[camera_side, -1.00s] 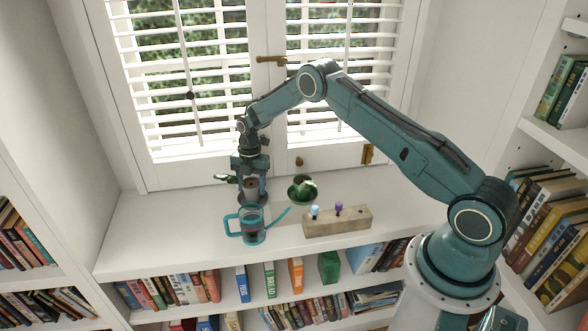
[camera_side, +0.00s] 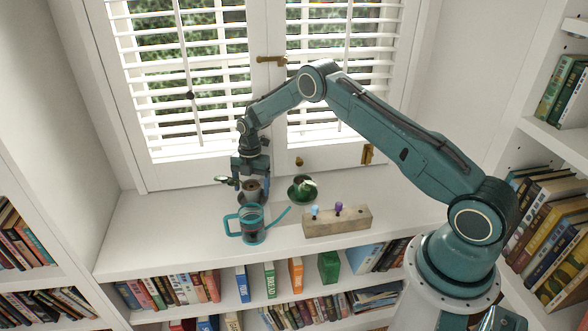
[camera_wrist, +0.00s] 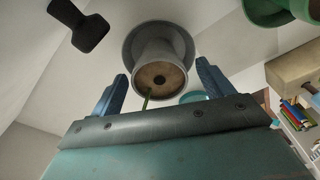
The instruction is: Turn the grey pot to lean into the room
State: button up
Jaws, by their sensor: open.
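The grey pot (camera_side: 252,187) stands on a darker grey saucer (camera_side: 241,203) on the white shelf top below the window. In the wrist view the pot (camera_wrist: 146,58) shows a round brown face with a dark spot, and the wide saucer (camera_wrist: 131,35) lies behind it. Pale green leaves (camera_side: 223,180) show at its left in the side view; which way the plant leans is hard to tell. My gripper (camera_side: 253,177) points down over the pot. In the wrist view my gripper (camera_wrist: 161,68) is open, with one finger on each side of the pot and visible gaps.
A teal watering can (camera_side: 252,228) stands close in front of the pot, its spout reaching right. A green pot (camera_side: 303,192) is to the right. A wooden block (camera_side: 350,223) holds two small tools in front of it. The shelf top is clear at far left.

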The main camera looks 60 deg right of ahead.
notch_tip(320, 180, up, 20)
dwell(0.8)
